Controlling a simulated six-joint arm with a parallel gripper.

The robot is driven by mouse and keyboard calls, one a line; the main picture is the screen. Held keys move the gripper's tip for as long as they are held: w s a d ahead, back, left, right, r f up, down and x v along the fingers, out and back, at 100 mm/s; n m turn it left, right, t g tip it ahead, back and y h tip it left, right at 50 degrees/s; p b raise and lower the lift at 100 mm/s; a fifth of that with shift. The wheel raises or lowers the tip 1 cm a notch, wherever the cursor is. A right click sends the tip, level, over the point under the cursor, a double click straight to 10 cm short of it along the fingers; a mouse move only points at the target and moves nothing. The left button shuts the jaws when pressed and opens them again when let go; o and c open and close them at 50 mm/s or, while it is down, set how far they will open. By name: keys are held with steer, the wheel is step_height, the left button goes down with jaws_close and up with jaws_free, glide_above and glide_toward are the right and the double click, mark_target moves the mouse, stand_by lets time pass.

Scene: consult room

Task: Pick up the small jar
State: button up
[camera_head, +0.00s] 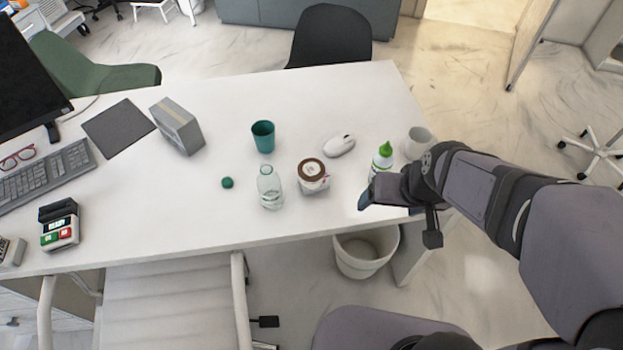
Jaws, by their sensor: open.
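The small jar (313,182) stands upright on the white table near its front edge. It has a brown lid with a pale mark on top and a whitish body with a label. My gripper (366,198) is to the right of the jar, near the table's front right edge, apart from it. It is open, and nothing shows between its fingers. The gripper and wrist partly cover a white bottle with a green cap (383,157).
A clear bottle (270,188) stands just left of the jar. A teal cup (263,136), white mouse (339,145), green cap (227,183) and white cup (417,141) are on the table (215,215). A waste bin (365,255) is below the front edge.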

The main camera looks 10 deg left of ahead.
steer(key=w+a+f+n+t+y+b, duration=0.15)
steer(key=w+a+t+b, duration=0.3)
steer(key=w+a, duration=0.55)
step_height(320, 180, up, 2)
steer(key=t+b, duration=0.5)
steer(key=t, duration=0.2)
glide_above(311, 181)
steer(key=w, duration=0.1)
steer(key=shift+w+r+m+y, duration=0.15)
steer(key=shift+r+m+y, duration=0.1)
steer(key=shift+y, duration=0.2)
steer(key=shift+s+a+r+t+b, duration=0.15)
steer(key=shift+s+r+t+b, duration=0.35)
steer(key=shift+t+b, duration=0.25)
steer(key=shift+h, duration=0.4)
step_height(311, 181, down, 10)
steer(key=shift+s+f, duration=0.1)
steer(key=shift+s, duration=0.05)
steer(key=shift+p+x, duration=0.95)
steer(key=shift+x, duration=2.75)
steer(key=c, duration=1.4)
steer(key=shift+o, duration=0.2)
steer(key=shift+r, duration=0.25)
